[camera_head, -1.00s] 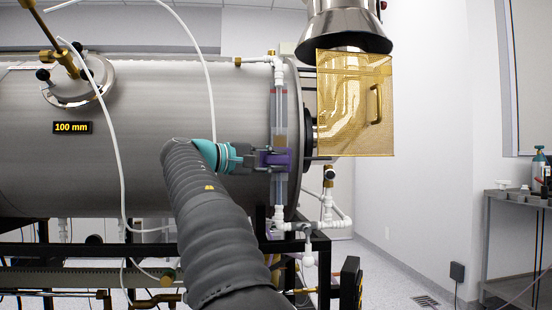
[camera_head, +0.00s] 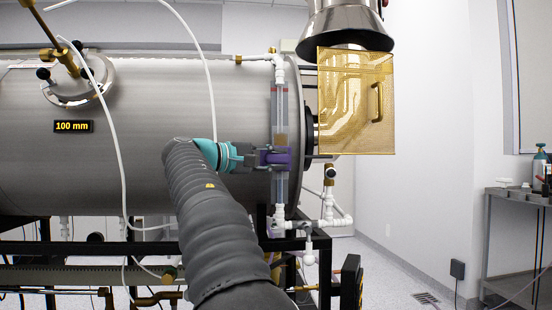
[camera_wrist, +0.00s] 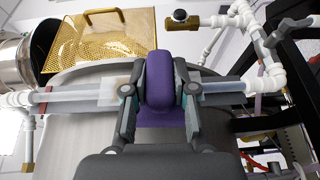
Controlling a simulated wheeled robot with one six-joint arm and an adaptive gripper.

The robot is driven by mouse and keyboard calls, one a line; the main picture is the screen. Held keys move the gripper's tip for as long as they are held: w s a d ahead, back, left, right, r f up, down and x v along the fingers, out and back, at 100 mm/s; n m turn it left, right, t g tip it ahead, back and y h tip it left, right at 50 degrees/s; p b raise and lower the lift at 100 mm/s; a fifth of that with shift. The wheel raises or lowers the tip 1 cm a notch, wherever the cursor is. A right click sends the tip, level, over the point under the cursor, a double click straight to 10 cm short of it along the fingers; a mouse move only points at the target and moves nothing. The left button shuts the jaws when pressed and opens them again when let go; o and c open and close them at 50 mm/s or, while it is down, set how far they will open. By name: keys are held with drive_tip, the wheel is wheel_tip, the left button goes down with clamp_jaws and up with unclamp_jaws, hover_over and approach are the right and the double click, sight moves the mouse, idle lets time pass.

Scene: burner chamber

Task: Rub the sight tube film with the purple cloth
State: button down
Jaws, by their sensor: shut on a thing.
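The sight tube (camera_head: 280,110) is a clear upright tube on the right end of the grey cylinder, with white fittings above and below. A brownish film patch (camera_head: 280,141) shows on it just above my gripper. My gripper (camera_head: 262,157) is shut on the purple cloth (camera_head: 281,158), which lies against the tube. In the wrist view the tube (camera_wrist: 220,88) runs sideways behind the cloth (camera_wrist: 159,80), and the fingers of my gripper (camera_wrist: 158,92) press the cloth from both sides. A pale cloudy stretch of film (camera_wrist: 113,92) shows left of the cloth.
The grey cylinder (camera_head: 130,135) fills the left, with thin white hoses in front. A yellow perforated guard (camera_head: 345,110) stands right of the tube under a metal hood (camera_head: 347,28). White pipes (camera_head: 335,215) sit low right. A cart (camera_head: 515,200) stands far right, with clear floor between.

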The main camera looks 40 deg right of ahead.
drive_tip(key=shift+w+d+p, duration=0.35)
drive_tip(key=shift+w+p, duration=0.2)
idle(0.4)
drive_tip(key=s+d, duration=0.2)
drive_tip(key=d, duration=0.1)
drive_tip(key=shift+s+d+r, duration=0.1)
drive_tip(key=shift+d, duration=0.1)
idle(0.4)
